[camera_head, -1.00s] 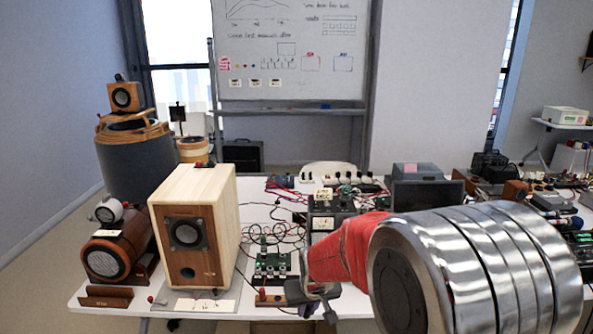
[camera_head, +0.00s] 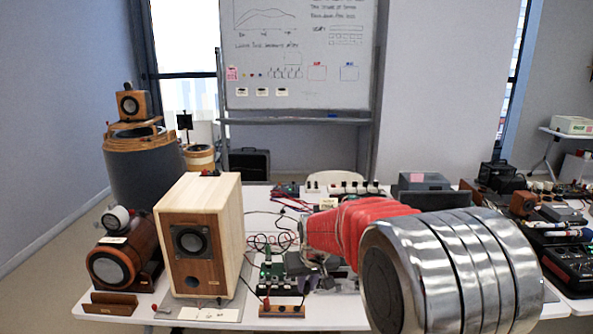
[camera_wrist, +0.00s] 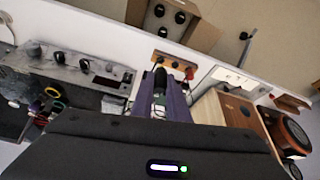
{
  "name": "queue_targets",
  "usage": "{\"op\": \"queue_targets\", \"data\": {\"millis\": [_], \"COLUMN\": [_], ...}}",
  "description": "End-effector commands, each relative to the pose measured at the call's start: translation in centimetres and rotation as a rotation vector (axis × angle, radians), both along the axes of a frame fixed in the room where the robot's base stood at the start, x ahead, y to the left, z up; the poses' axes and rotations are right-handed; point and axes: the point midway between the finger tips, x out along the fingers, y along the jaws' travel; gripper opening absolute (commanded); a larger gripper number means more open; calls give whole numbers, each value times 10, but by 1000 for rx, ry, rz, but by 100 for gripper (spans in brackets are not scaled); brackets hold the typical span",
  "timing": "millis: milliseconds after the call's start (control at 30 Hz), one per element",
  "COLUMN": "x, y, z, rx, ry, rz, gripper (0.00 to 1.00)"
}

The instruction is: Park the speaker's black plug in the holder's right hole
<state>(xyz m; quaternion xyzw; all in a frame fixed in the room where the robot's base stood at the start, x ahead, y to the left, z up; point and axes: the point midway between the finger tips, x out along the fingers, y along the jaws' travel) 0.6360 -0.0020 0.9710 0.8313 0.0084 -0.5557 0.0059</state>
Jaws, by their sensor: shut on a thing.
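The wooden speaker (camera_head: 190,245) stands upright at the left front of the table; part of it shows in the wrist view (camera_wrist: 232,112). The small wooden holder (camera_head: 283,311) lies by the front edge, to its right. In the wrist view the holder (camera_wrist: 172,60) lies just beyond my fingertips, with a red plug (camera_wrist: 189,73) at its right end there. My gripper (camera_head: 316,284) is above and to the right of the holder in the head view. In the wrist view its purple fingers (camera_wrist: 160,88) are shut on the black plug (camera_wrist: 160,76), which appears apart from the holder.
A round wooden speaker (camera_head: 115,262) stands at the far left. A green circuit board (camera_head: 270,270) and loose cables lie behind the holder. Grey equipment (camera_wrist: 85,72) fills the left of the wrist view. An open cardboard box (camera_wrist: 175,20) is beyond the table edge.

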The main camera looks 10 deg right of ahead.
Motion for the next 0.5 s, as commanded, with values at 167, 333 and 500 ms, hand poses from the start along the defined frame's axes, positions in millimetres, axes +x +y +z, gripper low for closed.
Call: {"op": "queue_targets", "data": {"millis": [167,333,500], "x": [36,63,86], "y": [0,0,1], "z": [37,73,110], "rx": [0,2,4], "ry": [-2,-2,-2], "rz": [12,28,43], "gripper": [0,0,0]}}
